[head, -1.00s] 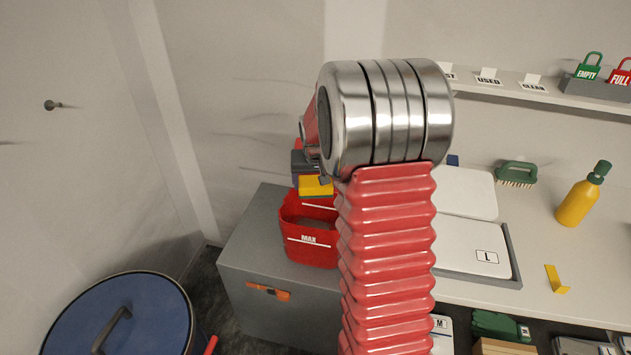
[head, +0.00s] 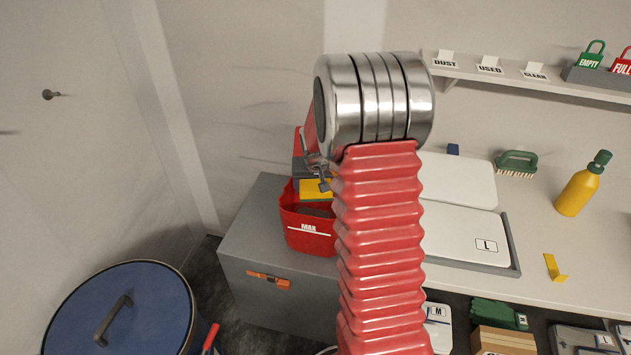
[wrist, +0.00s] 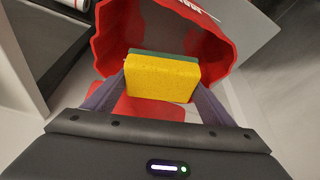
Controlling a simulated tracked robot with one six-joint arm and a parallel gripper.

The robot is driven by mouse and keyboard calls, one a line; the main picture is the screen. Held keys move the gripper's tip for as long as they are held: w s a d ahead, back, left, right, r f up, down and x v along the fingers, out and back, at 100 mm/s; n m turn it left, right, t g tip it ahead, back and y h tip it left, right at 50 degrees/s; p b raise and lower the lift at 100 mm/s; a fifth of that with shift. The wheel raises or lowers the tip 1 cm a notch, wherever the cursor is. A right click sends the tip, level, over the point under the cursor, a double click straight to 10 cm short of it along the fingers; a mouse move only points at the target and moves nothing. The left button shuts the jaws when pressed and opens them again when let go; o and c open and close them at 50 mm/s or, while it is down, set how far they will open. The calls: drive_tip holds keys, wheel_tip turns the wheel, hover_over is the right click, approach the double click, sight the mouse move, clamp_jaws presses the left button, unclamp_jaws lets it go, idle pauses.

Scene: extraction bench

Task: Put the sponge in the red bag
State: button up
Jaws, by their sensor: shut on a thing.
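The sponge (wrist: 162,77), yellow with a green layer, is held between my gripper's (wrist: 160,85) two fingers in the wrist view. In the head view the yellow sponge (head: 316,188) shows at the mouth of the red bag, partly hidden by my arm. The red bag (head: 303,233), marked MAX, stands open on a grey cabinet. In the wrist view the bag (wrist: 103,45) surrounds the sponge's far side and both flanks. My gripper is shut on the sponge. I cannot tell exactly how deep the sponge sits below the rim.
The grey cabinet (head: 245,235) supports the bag, left of the workbench. A blue lidded drum (head: 85,325) stands on the floor at the left. White lidded trays (head: 460,235), a green brush (head: 516,162) and a yellow bottle (head: 583,185) are on the bench at right.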

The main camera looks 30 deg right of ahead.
drive_tip(key=shift+f, duration=4.6)
drive_tip(key=o, duration=1.1)
drive_tip(key=shift+r, duration=0.1)
drive_tip(key=shift+v, duration=6.8)
drive_tip(key=shift+a, duration=0.1)
drive_tip(key=shift+s+r, duration=0.1)
drive_tip(key=shift+r, duration=4.85)
